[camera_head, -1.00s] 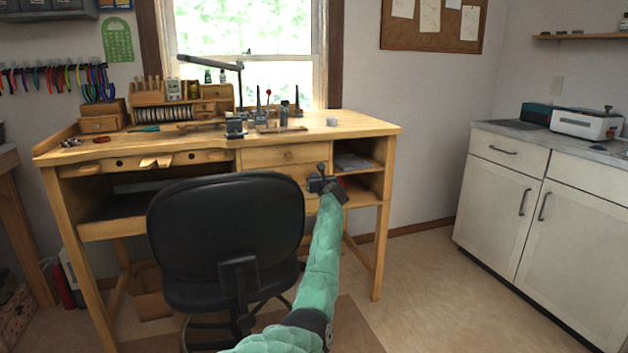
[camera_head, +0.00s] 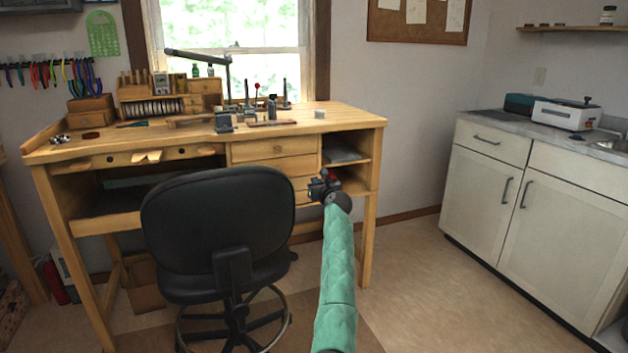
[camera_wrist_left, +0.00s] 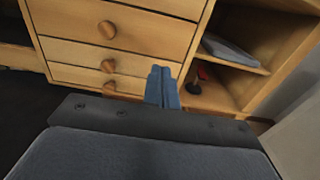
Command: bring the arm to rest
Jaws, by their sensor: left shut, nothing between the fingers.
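My left arm, in a green sleeve, reaches up from the bottom of the head view. Its gripper (camera_head: 325,181) is in front of the workbench's right side, near the drawers and the open shelves. In the left wrist view the two blue-grey fingers (camera_wrist_left: 162,86) lie together with nothing between them. Wooden drawers (camera_wrist_left: 112,35) with round knobs are beyond and to the left of the fingers. My right gripper is in neither view.
A black office chair (camera_head: 218,225) stands just left of my arm, before the wooden workbench (camera_head: 350,122). Small tools stand on the bench top. White cabinets (camera_head: 480,190) are at the right, with open floor (camera_head: 420,290) between. A red-topped dark object (camera_wrist_left: 198,79) sits in the lower shelf.

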